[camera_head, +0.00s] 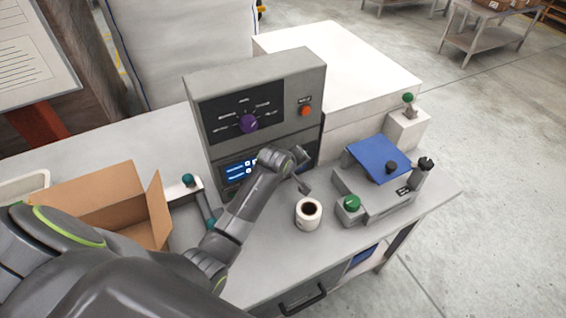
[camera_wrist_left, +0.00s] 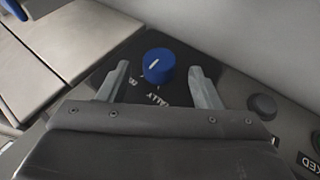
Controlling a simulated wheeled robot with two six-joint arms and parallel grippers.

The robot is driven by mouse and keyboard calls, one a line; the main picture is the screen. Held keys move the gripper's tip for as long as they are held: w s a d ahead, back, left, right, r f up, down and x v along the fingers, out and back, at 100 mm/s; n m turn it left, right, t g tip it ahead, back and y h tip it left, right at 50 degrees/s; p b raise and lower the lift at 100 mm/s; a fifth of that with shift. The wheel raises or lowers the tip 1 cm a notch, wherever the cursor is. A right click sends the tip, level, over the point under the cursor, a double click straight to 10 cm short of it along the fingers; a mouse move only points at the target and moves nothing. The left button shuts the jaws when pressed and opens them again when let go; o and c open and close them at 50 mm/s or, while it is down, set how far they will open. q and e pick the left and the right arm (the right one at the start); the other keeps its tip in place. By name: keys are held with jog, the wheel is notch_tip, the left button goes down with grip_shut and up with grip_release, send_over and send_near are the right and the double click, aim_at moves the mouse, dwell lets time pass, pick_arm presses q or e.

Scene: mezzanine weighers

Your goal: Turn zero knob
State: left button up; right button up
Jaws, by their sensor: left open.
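A blue knob (camera_wrist_left: 158,66) with a white pointer line stands on a dark labelled plate (camera_wrist_left: 125,62) in the left wrist view. Its lettering is only partly readable, and I see no word "zero". My left gripper (camera_wrist_left: 160,85) is open, its fingers on either side of the knob, with visible gaps. In the head view my left gripper (camera_head: 304,186) is small beside the console front, and I cannot find this blue knob there. A purple knob (camera_head: 249,123) sits on the console's upper panel, and a green knob (camera_head: 350,202) on the scale. My right gripper is out of view.
A white mug (camera_head: 308,214) with dark contents stands near the gripper. The scale (camera_head: 375,207) has a blue plate (camera_head: 378,158). An open cardboard box (camera_head: 155,208) is at left. The console has an orange button (camera_head: 306,111). A dark button (camera_wrist_left: 262,106) is right of the blue knob.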

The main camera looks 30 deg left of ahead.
pick_arm(q)
jog(key=b+v, duration=0.1)
jog(key=v, duration=1.3)
jog(key=shift+s+r, duration=0.25)
jog(key=shift+a, duration=0.1)
